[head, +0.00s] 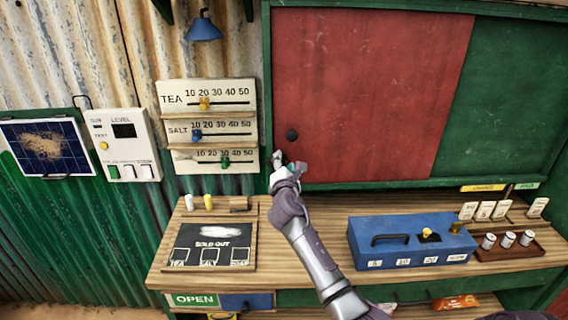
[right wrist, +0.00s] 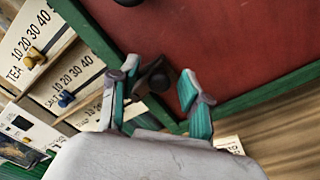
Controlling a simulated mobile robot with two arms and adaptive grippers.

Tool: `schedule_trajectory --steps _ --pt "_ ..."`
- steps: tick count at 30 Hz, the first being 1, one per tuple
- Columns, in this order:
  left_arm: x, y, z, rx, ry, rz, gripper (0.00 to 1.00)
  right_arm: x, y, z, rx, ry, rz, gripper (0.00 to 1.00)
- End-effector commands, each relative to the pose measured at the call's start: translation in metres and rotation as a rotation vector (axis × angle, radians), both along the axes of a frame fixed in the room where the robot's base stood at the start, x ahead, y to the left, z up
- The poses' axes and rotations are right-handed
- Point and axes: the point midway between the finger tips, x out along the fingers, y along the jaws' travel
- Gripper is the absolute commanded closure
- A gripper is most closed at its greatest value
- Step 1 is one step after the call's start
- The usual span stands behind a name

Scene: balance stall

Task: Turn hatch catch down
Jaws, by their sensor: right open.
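The red hatch panel (head: 365,90) sits in a green frame. A dark round knob (head: 292,135) is near the panel's lower left edge. My right gripper (head: 289,164) is just below this knob, at the frame's lower left corner. In the right wrist view the right gripper (right wrist: 160,72) is open, its fingers on either side of a dark blocky fitting (right wrist: 154,79) at the frame's edge. I cannot tell whether this fitting is the catch or the knob, or whether a finger touches it. My left gripper is not in view.
A board with TEA and SALT sliders (head: 208,112) hangs left of the hatch. A blue lamp (head: 204,28) hangs above.

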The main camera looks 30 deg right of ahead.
Motion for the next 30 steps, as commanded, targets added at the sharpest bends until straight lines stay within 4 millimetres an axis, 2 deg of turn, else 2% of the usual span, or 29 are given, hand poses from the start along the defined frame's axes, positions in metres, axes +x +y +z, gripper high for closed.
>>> schedule_trajectory --steps 5,12,14,19,24,30 --pt "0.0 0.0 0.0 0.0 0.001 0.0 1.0 0.0 0.0 0.0 0.0 0.0 0.0 0.53" --pt "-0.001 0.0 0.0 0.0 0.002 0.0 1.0 0.0 0.0 0.0 0.0 -0.001 -0.001 0.93" --pt "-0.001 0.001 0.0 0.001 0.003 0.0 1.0 0.0 0.0 0.0 0.0 -0.001 -0.001 1.0" --pt "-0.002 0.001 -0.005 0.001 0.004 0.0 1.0 0.0 -0.001 -0.003 0.02 -0.013 -0.001 1.0" --pt "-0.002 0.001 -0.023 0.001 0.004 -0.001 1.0 -0.001 -0.002 -0.013 0.178 -0.113 -0.001 1.0" --pt "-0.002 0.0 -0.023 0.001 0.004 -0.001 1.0 -0.001 -0.002 -0.01 0.228 -0.144 -0.001 1.0"
